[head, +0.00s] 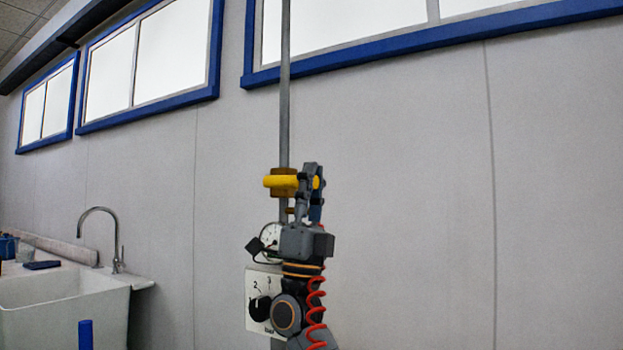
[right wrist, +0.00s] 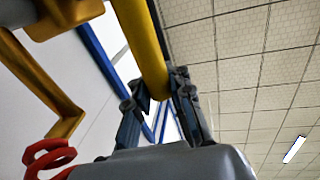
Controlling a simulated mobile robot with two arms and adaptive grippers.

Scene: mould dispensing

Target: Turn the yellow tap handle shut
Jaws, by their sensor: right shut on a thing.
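The yellow tap handle (head: 280,181) sits on a brass valve (head: 284,171) on a grey vertical pipe (head: 285,110). The handle lies level, across the pipe. My right gripper (head: 313,175) reaches up from below and is shut on the handle's right end; a bit of yellow shows at the fingers. In the right wrist view the yellow handle (right wrist: 142,45) runs down between the two fingers of my right gripper (right wrist: 160,98). Its end is partly hidden by the fingers. My left gripper is not in view.
A round gauge (head: 269,236) and a white panel (head: 253,285) with a black dial sit below the valve, partly behind my right arm. A white sink (head: 65,305) with a curved faucet (head: 117,240) stands at left. The wall right of the pipe is clear.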

